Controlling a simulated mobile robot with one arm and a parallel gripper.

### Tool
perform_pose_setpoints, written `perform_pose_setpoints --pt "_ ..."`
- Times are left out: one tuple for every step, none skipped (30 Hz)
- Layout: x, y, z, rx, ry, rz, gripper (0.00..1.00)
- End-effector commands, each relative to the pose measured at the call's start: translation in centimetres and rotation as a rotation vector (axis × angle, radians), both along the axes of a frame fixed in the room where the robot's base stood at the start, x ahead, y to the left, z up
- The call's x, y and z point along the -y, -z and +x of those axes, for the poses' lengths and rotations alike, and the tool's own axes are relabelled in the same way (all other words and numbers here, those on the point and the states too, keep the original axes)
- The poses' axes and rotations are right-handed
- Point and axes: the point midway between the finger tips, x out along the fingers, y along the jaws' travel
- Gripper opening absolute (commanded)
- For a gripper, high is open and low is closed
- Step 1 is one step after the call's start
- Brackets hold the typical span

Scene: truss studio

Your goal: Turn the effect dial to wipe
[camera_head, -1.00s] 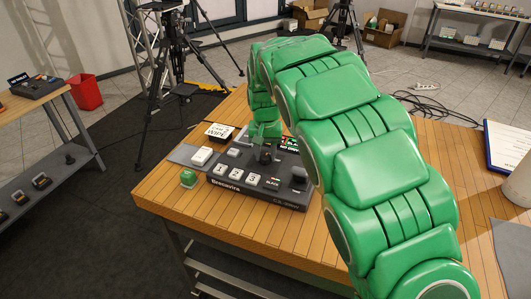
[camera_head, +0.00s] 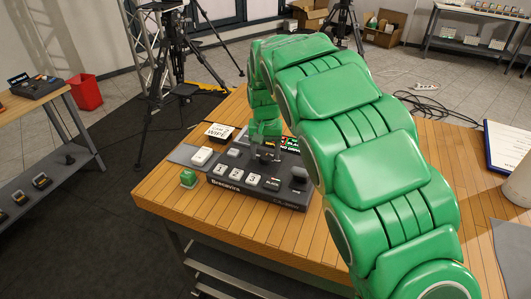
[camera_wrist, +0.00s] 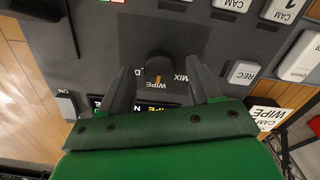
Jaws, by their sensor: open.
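The effect dial (camera_wrist: 160,66) is a dark round knob on the black switcher panel (camera_wrist: 105,50). In the wrist view its orange pointer mark lies by the printed WIPE label (camera_wrist: 155,86), with the MIX label (camera_wrist: 181,77) just to the side. My gripper (camera_wrist: 159,69) is open, one dark finger on each side of the dial, with visible gaps between fingers and knob. In the head view my green gripper (camera_head: 265,138) is over the back part of the switcher (camera_head: 262,196), and the dial is hard to make out there.
A card reading CAM 2 WIPE (camera_head: 217,132) stands behind the switcher. The wooden table (camera_head: 165,200) has free room at the front.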

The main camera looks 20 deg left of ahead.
Motion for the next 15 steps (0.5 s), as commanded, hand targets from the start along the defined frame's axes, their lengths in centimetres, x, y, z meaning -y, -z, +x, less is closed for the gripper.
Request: perform_pose_setpoints --pt "0.0 -0.5 0.0 0.002 0.000 0.002 0.63" --pt "0.0 -0.7 0.1 0.002 0.000 0.002 0.63" --pt "0.0 -1.2 0.0 0.001 0.000 0.000 0.63" --pt "0.0 -1.5 0.0 0.000 0.000 0.000 0.63" --pt "0.0 -1.9 0.0 -0.001 0.001 0.000 0.63" --pt "0.1 -2.5 0.0 -0.001 0.001 0.000 0.63" --pt "0.0 -3.0 0.0 0.000 0.001 0.000 0.63" --pt "0.0 -3.4 0.1 0.001 0.001 0.000 0.63" --pt "0.0 -4.1 0.1 0.003 0.000 0.002 0.63" --pt "0.0 -4.6 0.1 0.003 0.000 0.002 0.63" --pt "0.0 -5.1 0.1 0.003 0.000 0.002 0.63" --pt "0.0 -5.6 0.1 0.002 0.000 0.002 0.63" --pt "0.0 -6.0 0.1 0.001 0.000 0.001 0.63" --pt "0.0 -6.3 0.1 0.001 0.000 0.001 0.63" --pt "0.0 -6.6 0.0 0.001 0.000 0.000 0.63"
